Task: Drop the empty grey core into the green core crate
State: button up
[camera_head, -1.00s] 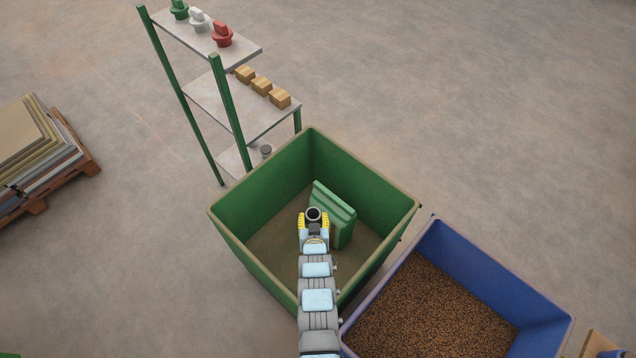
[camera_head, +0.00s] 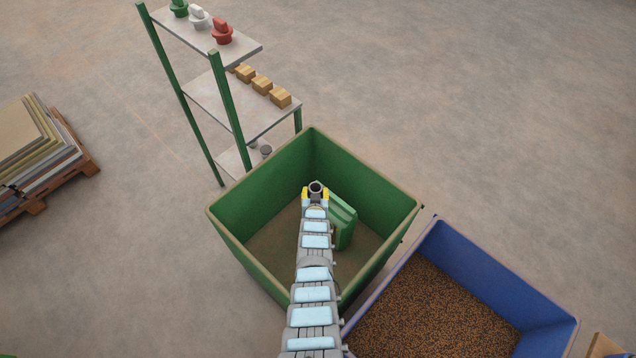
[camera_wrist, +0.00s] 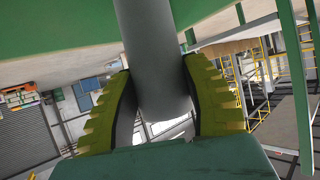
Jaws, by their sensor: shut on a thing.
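In the wrist view the core (camera_wrist: 155,60) runs up between the two yellow finger pads (camera_wrist: 160,95). The green core crate (camera_head: 240,252) is a large open box. In the head view my gripper and the core appear over its inside, toward the back wall. Their height relative to the rim is hard to tell. Part of the crate floor is hidden by my arm.
A blue bin (camera_head: 500,275) of brown granules stands to the right. A green-posted shelf (camera_head: 240,105) stands behind the crate. A pallet of stacked sheets (camera_head: 45,155) is at left.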

aim_at(317, 185)
jog(key=shift+w+d, duration=0.2)
jog(key=shift+w, duration=0.75)
jog(key=shift+w+d+r+h+b, duration=0.1)
jog(key=shift+w+r+h+b, duration=0.05)
jog(key=shift+w+h+b, duration=0.25)
jog(key=shift+w+d+r+m, duration=0.1)
jog(key=shift+w+r+m, duration=0.05)
jog(key=shift+r+m, duration=0.2)
jog(key=shift+s+r+m+h+b, duration=0.25)
jog(key=shift+r+h+b, duration=0.25)
jog(key=shift+r, duration=0.45)
jog(key=shift+s+d+f+b, duration=0.1)
jog(key=shift+s+f+b, duration=0.1)
jog(key=shift+f+b, duration=0.6)
jog(key=shift+s+a+f+b, duration=0.1)
jog(key=shift+s+f+b, duration=0.05)
jog(key=shift+f+b, duration=0.65)
jog(key=shift+s+d+f+b, duration=0.1)
jog(key=shift+s+f+b, duration=0.1)
jog(key=shift+f+b, duration=0.55)
jog(key=shift+r, duration=0.1)
